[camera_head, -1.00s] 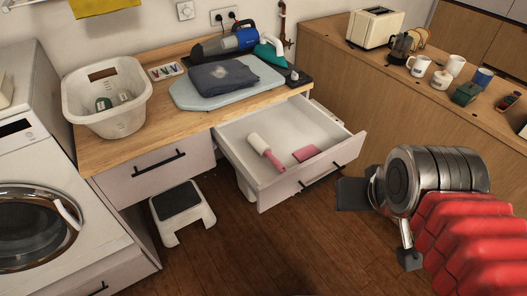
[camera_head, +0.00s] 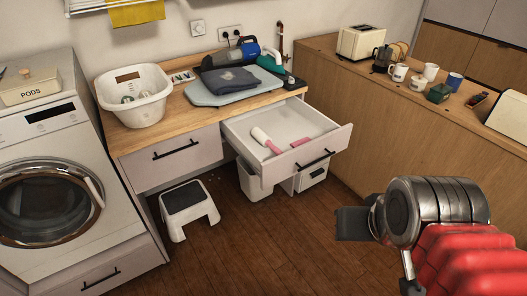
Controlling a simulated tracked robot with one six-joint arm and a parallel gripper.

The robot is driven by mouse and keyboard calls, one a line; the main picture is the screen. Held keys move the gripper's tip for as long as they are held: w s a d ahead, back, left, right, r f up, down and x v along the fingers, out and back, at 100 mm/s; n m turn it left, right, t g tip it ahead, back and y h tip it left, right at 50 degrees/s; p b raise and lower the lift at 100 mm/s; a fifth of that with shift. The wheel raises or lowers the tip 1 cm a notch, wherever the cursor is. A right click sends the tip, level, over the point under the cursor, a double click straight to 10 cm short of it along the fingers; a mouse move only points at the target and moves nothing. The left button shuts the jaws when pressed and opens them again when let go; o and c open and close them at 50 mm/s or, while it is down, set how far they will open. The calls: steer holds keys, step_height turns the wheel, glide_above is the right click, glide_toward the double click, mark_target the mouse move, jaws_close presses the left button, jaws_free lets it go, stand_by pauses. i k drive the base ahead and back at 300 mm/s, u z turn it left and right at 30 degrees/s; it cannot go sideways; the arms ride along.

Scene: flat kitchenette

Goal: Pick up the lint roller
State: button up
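The lint roller (camera_head: 266,141) lies in the open drawer (camera_head: 235,147), with a white roll and a pink handle pointing toward the front right. A separate pink item (camera_head: 300,142) lies to its right, close to the drawer front. My gripper (camera_head: 376,250) is in the lower right of the view, apart from the drawer and in front of it. Its two dark fingers are spread wide apart with nothing between them.
The worktop (camera_head: 190,126) above the drawer holds a white laundry basket (camera_head: 136,108), and an ironing pad (camera_head: 208,96) with folded dark cloth. A step stool (camera_head: 190,207) and a bin (camera_head: 252,182) stand below. A washing machine (camera_head: 75,130) is at left. Wooden floor (camera_head: 270,250) is clear in front.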

mark_target(260, 136)
steer(key=k, duration=0.6)
steer(key=u, duration=0.5)
steer(key=i, duration=1.05)
steer(key=u, duration=0.5)
steer(key=i, duration=1.55)
steer(key=z, duration=0.45)
